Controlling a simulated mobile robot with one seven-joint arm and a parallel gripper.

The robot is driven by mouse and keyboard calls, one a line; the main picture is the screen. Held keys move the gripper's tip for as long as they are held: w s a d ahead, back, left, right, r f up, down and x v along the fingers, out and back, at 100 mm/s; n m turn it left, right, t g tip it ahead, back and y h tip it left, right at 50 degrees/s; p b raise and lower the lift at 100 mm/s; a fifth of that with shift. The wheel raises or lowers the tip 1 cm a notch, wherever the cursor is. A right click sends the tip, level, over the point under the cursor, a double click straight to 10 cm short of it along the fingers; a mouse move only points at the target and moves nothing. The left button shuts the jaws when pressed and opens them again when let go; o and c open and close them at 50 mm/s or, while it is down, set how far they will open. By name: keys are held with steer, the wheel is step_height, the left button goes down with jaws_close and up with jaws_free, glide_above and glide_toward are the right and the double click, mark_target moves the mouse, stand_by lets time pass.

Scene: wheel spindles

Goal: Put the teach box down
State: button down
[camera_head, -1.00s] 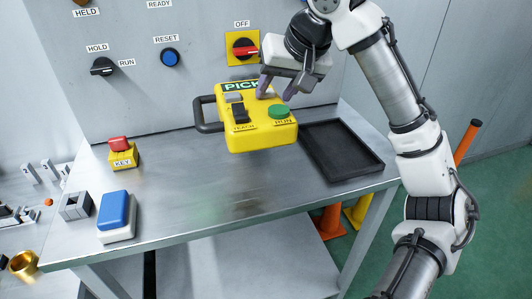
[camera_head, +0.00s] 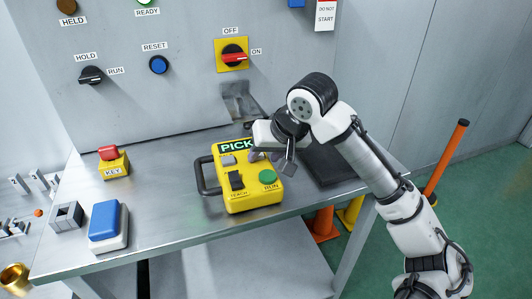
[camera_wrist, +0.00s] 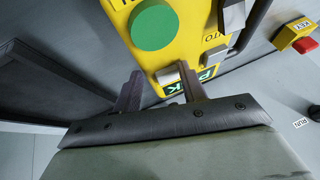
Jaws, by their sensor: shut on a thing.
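The yellow teach box (camera_head: 250,190) has a black side handle, a black switch, a green RUN button and a PICK label. My gripper (camera_head: 262,156) is shut on its upper right part, and the arm covers part of that end. The box is low over the front part of the metal table (camera_head: 165,215); I cannot tell whether its underside touches. In the wrist view, the box (camera_wrist: 185,45) extends away from my gripper (camera_wrist: 163,86), with the green button close by.
A black tray (camera_head: 322,168) lies to the right, partly behind my arm. A yellow KEY block (camera_head: 114,166) and a blue-topped block (camera_head: 106,222) stand at the left. The control panel (camera_head: 190,100) rises behind. Bare table lies between the blocks and the box.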

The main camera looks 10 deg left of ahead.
stand_by(0.3)
steer(key=c, duration=0.8)
jaws_free()
steer(key=shift+f, duration=0.1)
steer(key=v, duration=1.2)
steer(key=shift+b, duration=0.35)
steer(key=shift+s+d, duration=0.1)
steer(key=shift+s, duration=0.05)
